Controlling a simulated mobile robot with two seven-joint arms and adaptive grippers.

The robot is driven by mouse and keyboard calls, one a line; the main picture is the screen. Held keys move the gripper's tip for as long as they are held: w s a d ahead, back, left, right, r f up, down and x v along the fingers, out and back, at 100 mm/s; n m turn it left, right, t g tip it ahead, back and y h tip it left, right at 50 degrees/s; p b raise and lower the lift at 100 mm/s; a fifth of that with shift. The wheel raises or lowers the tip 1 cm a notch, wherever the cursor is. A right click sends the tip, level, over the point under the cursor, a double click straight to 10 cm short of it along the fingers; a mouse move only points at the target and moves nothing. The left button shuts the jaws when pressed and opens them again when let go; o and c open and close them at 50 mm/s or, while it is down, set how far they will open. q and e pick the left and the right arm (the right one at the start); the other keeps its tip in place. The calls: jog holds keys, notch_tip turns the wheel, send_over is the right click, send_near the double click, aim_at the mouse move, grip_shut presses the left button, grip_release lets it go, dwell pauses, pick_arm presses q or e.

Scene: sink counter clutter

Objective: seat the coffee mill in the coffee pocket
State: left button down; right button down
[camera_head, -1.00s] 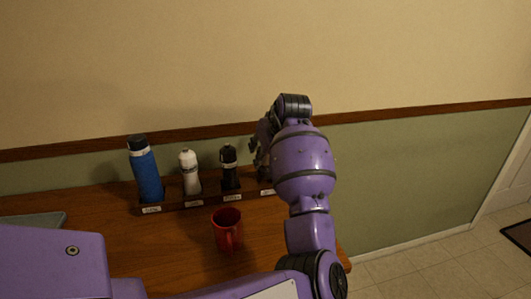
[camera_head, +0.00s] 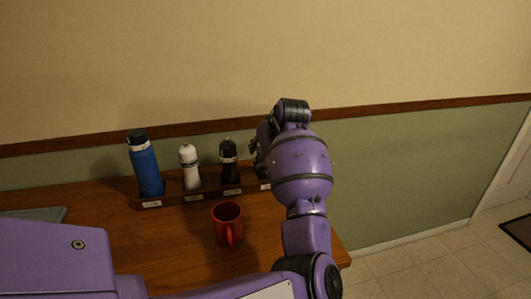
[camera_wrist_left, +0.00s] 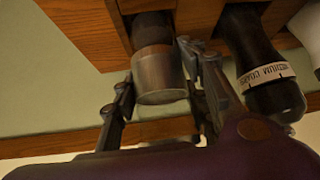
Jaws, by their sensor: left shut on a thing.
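The coffee mill, as I take it, is a dark cylinder with a grey metal end (camera_wrist_left: 160,78) in the left wrist view. My left gripper (camera_wrist_left: 158,68) is shut on it, one finger on each side. Its dark end meets the wooden rack (camera_wrist_left: 88,30); how deep it sits in the pocket cannot be told. In the head view my left gripper (camera_head: 258,152) is at the rack's right end, beside the black bottle-like thing (camera_head: 228,160), and my arm hides the mill and most of that pocket. My right gripper is not in view.
A blue bottle (camera_head: 146,172) and a white bottle (camera_head: 190,172) stand in the rack's left pockets. A red mug (camera_head: 227,222) stands on the wooden counter (camera_head: 175,245) before the rack. The wall is close behind. The counter's right edge is near my arm.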

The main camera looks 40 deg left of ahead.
pick_arm(q)
jog(key=shift+f, duration=0.7)
jog(key=c, duration=1.1)
grip_release()
jog(key=shift+o, duration=0.8)
jog(key=shift+f, duration=0.1)
jog(key=v, duration=1.2)
jog(key=shift+r, duration=0.2)
